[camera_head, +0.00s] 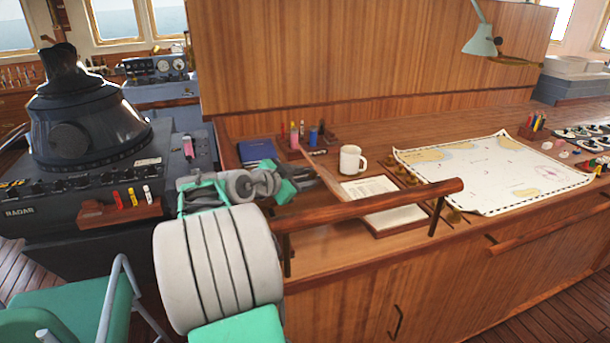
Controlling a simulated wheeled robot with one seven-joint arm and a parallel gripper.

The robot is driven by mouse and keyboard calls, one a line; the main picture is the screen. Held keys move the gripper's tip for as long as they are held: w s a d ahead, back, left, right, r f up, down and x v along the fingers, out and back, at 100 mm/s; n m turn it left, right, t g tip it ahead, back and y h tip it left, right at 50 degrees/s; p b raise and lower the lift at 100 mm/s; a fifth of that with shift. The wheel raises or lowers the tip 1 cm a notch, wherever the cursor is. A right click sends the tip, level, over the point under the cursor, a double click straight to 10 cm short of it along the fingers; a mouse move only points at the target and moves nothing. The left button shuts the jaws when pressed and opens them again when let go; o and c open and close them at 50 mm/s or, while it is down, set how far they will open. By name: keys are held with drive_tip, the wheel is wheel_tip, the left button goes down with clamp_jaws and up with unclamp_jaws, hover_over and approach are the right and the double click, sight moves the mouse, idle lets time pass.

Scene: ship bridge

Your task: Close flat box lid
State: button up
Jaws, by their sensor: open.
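A flat wooden box (405,226) lies on the chart desk with white papers (372,193) in it. Its thin wooden lid (322,168) stands up at the box's left side, seen nearly edge-on, so the box is open. My gripper (328,182) is at the left of the lid, close to it. Its dark fingers are small and partly hidden by the lid, and I cannot tell whether they touch it. The gripper is open, and I see nothing held in it. The wooden handrail in front hides part of the box's near side.
A wooden handrail (375,206) runs along the desk's front edge, close to my arm. A white mug (352,160) stands behind the box. A pen holder (308,138) and blue book (257,150) are behind my gripper. A chart (495,170) covers the desk at right.

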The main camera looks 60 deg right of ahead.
drive_tip(key=shift+x, duration=1)
clamp_jaws()
drive_tip(key=shift+r, duration=0.1)
idle(0.6)
